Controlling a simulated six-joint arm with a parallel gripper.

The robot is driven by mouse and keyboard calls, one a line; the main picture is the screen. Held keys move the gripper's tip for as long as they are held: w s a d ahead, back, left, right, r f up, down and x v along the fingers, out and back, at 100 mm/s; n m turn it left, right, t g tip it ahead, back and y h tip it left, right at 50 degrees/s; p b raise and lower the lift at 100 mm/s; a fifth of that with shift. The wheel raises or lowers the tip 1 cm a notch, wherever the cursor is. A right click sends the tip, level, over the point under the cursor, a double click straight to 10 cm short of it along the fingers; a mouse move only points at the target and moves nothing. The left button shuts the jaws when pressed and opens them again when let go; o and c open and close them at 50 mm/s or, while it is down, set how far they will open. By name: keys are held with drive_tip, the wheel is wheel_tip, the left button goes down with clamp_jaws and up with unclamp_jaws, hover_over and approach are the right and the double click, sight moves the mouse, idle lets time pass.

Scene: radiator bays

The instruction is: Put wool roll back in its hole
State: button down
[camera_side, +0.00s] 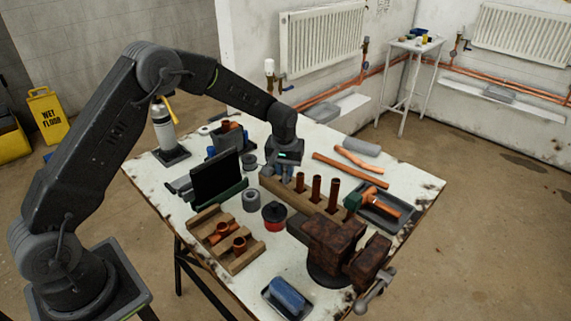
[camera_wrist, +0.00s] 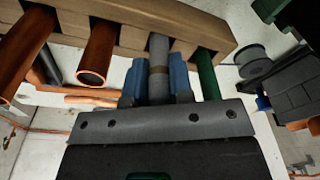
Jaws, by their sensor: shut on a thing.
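In the side view my gripper (camera_side: 287,176) points down at the back left end of the rack (camera_side: 333,222), and the roll is not clearly visible there. Upright copper pipes (camera_wrist: 97,55) stand in the rack on one side of the roll, and a green piece (camera_wrist: 207,75) on the other.
A rusty vise (camera_side: 335,245) stands at the front of the rack. A tray with a copper-coloured tool (camera_side: 383,207) lies to the right. A black screen (camera_side: 215,178), a grey spool (camera_side: 251,200) and a red tin (camera_side: 274,213) stand left. Loose copper pipes (camera_side: 350,170) lie behind.

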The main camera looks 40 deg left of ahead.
drive_tip(key=shift+f, duration=0.25)
drive_tip(key=shift+f, duration=0.15)
drive_tip(key=shift+f, duration=0.3)
idle(0.3)
drive_tip(key=c, duration=0.9)
unclamp_jaws()
drive_tip(key=shift+r, duration=0.1)
drive_tip(key=shift+r, duration=3.45)
